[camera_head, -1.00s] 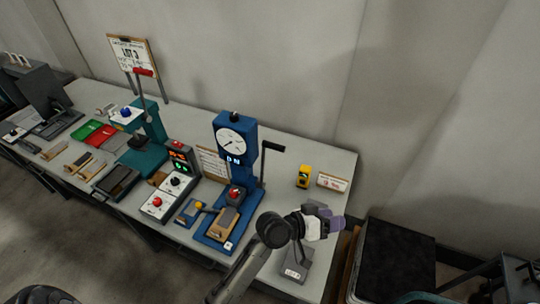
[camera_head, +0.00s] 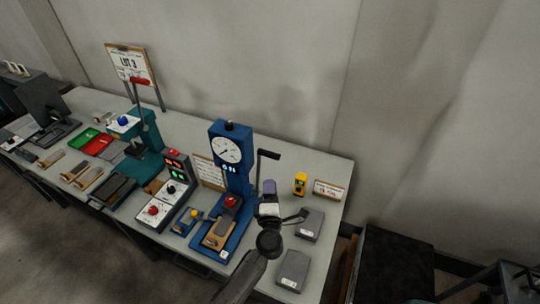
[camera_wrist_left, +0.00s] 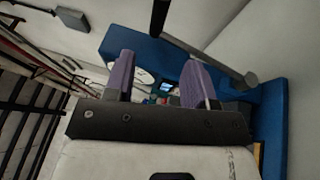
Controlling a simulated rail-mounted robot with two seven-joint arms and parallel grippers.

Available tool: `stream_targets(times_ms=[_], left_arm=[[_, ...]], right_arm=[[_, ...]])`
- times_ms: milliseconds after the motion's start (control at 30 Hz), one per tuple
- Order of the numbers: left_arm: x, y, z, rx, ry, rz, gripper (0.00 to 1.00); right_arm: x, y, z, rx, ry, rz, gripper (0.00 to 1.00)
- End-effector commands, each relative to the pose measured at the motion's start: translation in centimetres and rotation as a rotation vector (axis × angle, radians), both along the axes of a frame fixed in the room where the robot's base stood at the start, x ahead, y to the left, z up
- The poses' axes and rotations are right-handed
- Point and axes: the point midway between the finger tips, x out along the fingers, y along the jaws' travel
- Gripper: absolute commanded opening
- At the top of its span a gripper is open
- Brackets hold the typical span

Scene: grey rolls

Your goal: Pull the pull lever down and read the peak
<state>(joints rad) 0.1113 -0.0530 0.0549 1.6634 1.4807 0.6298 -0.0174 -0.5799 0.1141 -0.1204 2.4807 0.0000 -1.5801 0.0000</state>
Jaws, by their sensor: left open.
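The blue tester (camera_head: 232,170) stands on the bench with a round white dial (camera_head: 227,149) and a small lit display. Its pull lever, a black arm with a dark grip (camera_head: 268,155), stands raised at the tester's right side. My left gripper (camera_head: 269,187) is just below the lever grip in the head view, with purple fingers. In the left wrist view the fingers (camera_wrist_left: 160,80) are spread with nothing held between them. The dark lever (camera_wrist_left: 207,56) crosses beyond the fingertips, apparently apart from them. The dial needle is too small to read. My right gripper is out of view.
A yellow device (camera_head: 300,184) and a small sign (camera_head: 328,190) stand to the right. Two grey blocks (camera_head: 310,224) (camera_head: 293,270) lie near the right front. A control box (camera_head: 168,195) and a teal press (camera_head: 147,150) stand left. Bare bench lies behind the tester.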

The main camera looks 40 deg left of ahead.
Motion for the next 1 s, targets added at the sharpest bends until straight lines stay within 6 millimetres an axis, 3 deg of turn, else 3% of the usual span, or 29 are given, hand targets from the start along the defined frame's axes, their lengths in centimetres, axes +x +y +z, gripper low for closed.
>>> stream_targets(times_ms=[600,1000], left_arm=[[7.8,6.6,2.0,0.005,0.0,0.002,0.5],[9.9,8.4,2.4,0.003,0.001,0.001,0.5]], right_arm=[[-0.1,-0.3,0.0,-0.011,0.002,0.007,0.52],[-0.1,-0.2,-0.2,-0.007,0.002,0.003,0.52]])
